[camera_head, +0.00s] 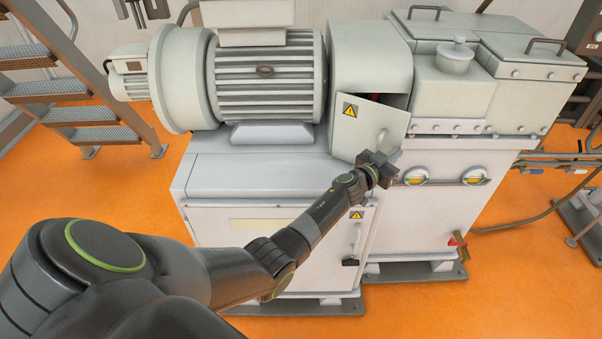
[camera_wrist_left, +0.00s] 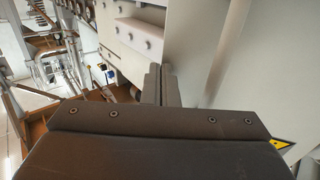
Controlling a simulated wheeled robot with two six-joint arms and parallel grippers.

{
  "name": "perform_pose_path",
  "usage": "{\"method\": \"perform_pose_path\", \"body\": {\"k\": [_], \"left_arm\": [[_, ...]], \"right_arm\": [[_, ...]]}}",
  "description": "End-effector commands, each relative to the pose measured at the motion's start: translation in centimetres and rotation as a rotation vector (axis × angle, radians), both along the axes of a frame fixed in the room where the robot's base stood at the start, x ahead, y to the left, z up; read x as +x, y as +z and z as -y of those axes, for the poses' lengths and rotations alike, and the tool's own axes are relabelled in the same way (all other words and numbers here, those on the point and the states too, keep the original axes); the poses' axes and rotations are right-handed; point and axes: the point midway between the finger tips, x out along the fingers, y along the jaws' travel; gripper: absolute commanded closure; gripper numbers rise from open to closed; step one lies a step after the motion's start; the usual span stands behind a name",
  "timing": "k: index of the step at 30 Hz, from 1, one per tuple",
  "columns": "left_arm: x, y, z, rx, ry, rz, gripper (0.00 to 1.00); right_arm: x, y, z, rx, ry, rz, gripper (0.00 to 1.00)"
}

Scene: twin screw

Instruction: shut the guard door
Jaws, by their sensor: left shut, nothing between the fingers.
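The guard door (camera_head: 365,128) is a pale grey panel with a yellow warning triangle, on the front of the grey housing (camera_head: 370,60). It stands ajar, with a dark gap along its top and right side. My left gripper (camera_head: 396,156) is shut and empty, at the door's lower right corner. In the left wrist view, the shut fingers (camera_wrist_left: 161,84) point forward beside the pale door panel (camera_wrist_left: 265,75), which fills the right side with part of the yellow label. I cannot tell whether the fingers touch the door. My right gripper is out of view.
A ribbed motor (camera_head: 265,80) sits left of the housing. Lidded grey boxes (camera_head: 455,80) stand to the right, above yellow gauges (camera_head: 416,175). A cabinet (camera_head: 275,225) is below my left arm. Metal stairs (camera_head: 60,85) stand at the left; orange floor is open around the machine.

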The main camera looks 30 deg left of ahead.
Motion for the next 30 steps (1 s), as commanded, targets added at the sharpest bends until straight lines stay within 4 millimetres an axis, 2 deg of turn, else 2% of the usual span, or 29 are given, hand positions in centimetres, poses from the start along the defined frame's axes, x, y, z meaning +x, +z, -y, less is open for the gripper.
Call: {"method": "perform_pose_path", "body": {"k": [2, 5, 15, 30], "left_arm": [[0.7, -0.5, 0.1, 0.000, 0.032, 0.001, 1.00], [1.4, -0.5, 0.2, 0.000, 0.068, 0.001, 1.00], [3.3, -0.5, 0.2, 0.000, 0.163, 0.000, 1.00], [5.5, -0.6, 0.1, 0.002, 0.264, 0.001, 1.00]], "right_arm": [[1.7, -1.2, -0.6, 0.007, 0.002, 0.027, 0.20], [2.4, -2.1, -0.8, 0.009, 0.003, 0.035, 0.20], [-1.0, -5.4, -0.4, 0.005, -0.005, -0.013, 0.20], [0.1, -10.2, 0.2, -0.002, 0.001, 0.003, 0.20]]}}
